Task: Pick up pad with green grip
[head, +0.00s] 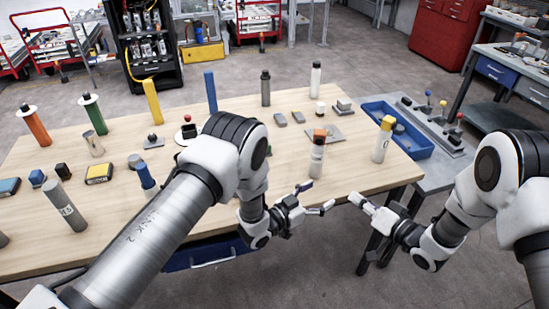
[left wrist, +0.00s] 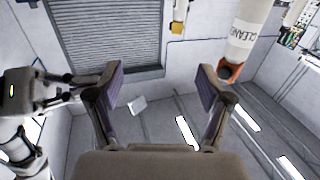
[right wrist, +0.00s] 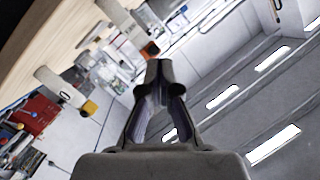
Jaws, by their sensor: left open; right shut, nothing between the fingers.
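No pad with a clearly green grip can be made out. The only green thing I see on the table is an upright green cylinder (head: 95,117) with a white disc and dark top, at the back left. A grey pad with a dark knob (head: 153,142) lies left of centre, its grip not green. My left gripper (head: 317,197) is open and empty off the table's front edge; it also shows in the left wrist view (left wrist: 162,80). My right gripper (head: 356,199) is shut and empty to its right, its fingers together in the right wrist view (right wrist: 155,78).
An orange-topped bottle (head: 317,155) stands near the table's front edge by my left gripper. A yellow-topped cylinder (head: 382,140) stands at the right. A blue tray (head: 405,145) and coloured knobs lie beyond it. Several upright cylinders and small blocks cover the wooden table (head: 235,205).

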